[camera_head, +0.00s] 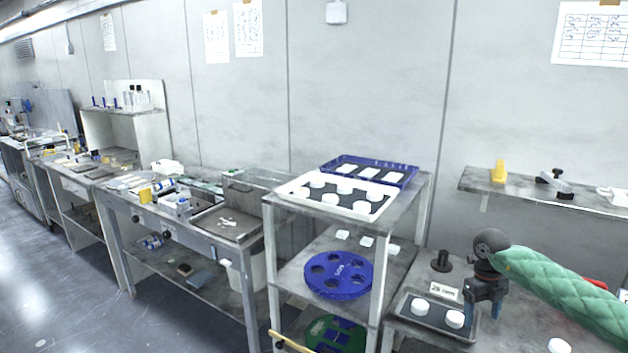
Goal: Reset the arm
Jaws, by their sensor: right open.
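My right arm, in a green quilted sleeve, comes in from the right edge in the head view. My right gripper (484,300) points down at the right edge of a dark tray (436,328) on the right-hand bench. It is open, and I see nothing between its fingers. Two white round pieces (455,319) lie in that tray, left of the gripper and apart from it. My left gripper is not in view.
A rack (283,282) left of the bench holds a white tray (297,193) of white pieces, a blue tray (408,176) and a blue platen (340,272). A wall shelf (520,189) runs above my arm. A loose white piece (559,346) lies at the front right.

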